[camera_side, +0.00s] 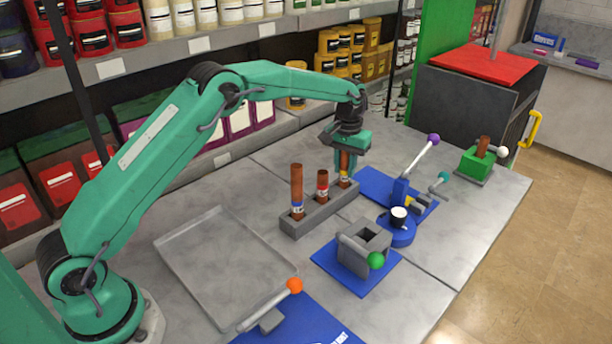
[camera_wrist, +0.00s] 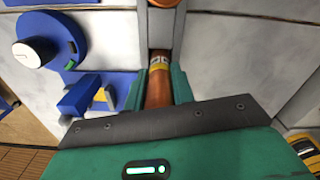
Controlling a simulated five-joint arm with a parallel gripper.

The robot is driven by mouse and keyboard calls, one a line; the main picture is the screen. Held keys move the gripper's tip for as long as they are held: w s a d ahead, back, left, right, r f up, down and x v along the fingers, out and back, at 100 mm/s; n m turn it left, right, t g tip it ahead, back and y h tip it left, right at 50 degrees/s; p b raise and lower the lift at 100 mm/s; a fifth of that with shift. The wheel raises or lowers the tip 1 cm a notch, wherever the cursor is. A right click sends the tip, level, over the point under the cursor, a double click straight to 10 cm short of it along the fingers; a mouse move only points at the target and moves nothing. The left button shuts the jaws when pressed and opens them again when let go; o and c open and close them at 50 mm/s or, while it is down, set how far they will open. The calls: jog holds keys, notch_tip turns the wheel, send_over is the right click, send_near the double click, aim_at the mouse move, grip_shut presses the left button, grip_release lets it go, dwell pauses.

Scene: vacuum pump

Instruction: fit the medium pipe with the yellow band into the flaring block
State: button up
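The pipe with the yellow band (camera_wrist: 159,68) is copper-brown and stands upright at the right end of the grey rack (camera_side: 318,210). My gripper (camera_side: 344,172) points down over it, one finger on each side. In the wrist view the pipe lies between the two green fingers, very close to both; whether they press on it I cannot tell. No piece carries a readable flaring-block label. A grey block with a square opening and a green-knobbed lever (camera_side: 364,248) stands on a blue mat in front of the rack. A green block (camera_side: 476,164) at the right holds a brown piece.
A tall pipe (camera_side: 297,185) and a red-banded pipe (camera_side: 322,185) stand in the same rack. A blue device with a purple-knobbed lever (camera_side: 402,190) is to the right. An orange-knobbed lever (camera_side: 270,308) is at the front. An empty grey tray (camera_side: 175,240) lies left.

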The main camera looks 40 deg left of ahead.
jog(key=shift+r, duration=0.1)
grip_shut()
jog(key=shift+r, duration=0.75)
notch_tip(320, 180, up, 3)
jog(key=shift+f, duration=0.1)
jog(key=s+d+r, duration=0.6)
jog(key=d, duration=0.3)
jog(key=shift+s+d+r, duration=0.2)
jog(key=shift+d+r, duration=0.1)
jog(key=shift+d, duration=0.1)
jog(key=shift+s, duration=0.1)
jog(key=s+a+m, duration=0.1)
jog(key=s+a, duration=0.1)
jog(key=s, duration=0.5)
jog(key=s+a+m, duration=0.2)
jog(key=s, duration=0.5)
jog(key=shift+s+a+r, duration=0.2)
jog(key=shift+a, duration=0.2)
jog(key=shift+r, duration=0.1)
